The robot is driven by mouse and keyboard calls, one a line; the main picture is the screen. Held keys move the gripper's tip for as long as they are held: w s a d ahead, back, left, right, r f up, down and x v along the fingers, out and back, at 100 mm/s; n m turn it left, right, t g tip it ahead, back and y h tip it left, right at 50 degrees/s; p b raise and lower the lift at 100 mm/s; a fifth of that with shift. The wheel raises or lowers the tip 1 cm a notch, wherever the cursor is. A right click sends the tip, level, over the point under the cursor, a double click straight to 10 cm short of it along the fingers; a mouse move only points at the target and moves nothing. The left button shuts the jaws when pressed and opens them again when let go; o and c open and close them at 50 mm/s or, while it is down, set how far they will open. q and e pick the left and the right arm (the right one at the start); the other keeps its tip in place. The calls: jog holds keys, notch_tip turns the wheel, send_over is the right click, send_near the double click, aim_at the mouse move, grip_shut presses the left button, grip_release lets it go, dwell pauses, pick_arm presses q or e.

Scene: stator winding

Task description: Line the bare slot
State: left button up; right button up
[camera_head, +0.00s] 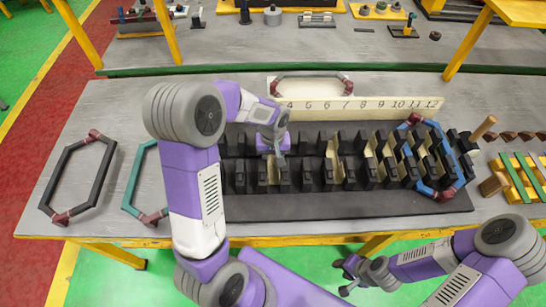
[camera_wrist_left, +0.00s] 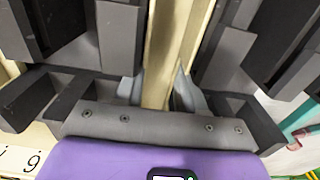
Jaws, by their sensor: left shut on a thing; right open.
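The black slotted stator block (camera_head: 340,203) lies on the grey table with a row of dark teeth. My left gripper (camera_head: 274,150) is down among the teeth at the left-middle of the row, shut on a cream slot liner (camera_head: 273,173). In the left wrist view the liner (camera_wrist_left: 168,60) stands between the two grey fingertips (camera_wrist_left: 158,92), with dark teeth on both sides. How deep it sits is hidden. Other cream liners (camera_head: 334,157) show in slots farther right. My right gripper (camera_head: 346,276) is open and empty, low in front of the table edge.
A cream board (camera_head: 360,107) with slot numbers stands behind the block. A black coil (camera_head: 52,178) and a teal coil (camera_head: 130,188) lie at the left. A blue coil (camera_head: 462,152) sits at the block's right end. Wooden pieces (camera_head: 494,184) lie at the far right.

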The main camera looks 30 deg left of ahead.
aim_at(273, 163)
pick_arm(q)
jog(key=shift+f+b, duration=0.4)
jog(key=shift+f, duration=0.05)
dwell(0.3)
jog(key=o, duration=0.9)
jog(key=shift+r, duration=0.15)
jog(key=shift+r+p, duration=0.65)
jog(key=shift+r, duration=0.05)
notch_tip(273, 163, up, 8)
jog(key=p, duration=0.5)
jog(key=shift+f+p, duration=0.25)
jog(key=shift+p, duration=0.1)
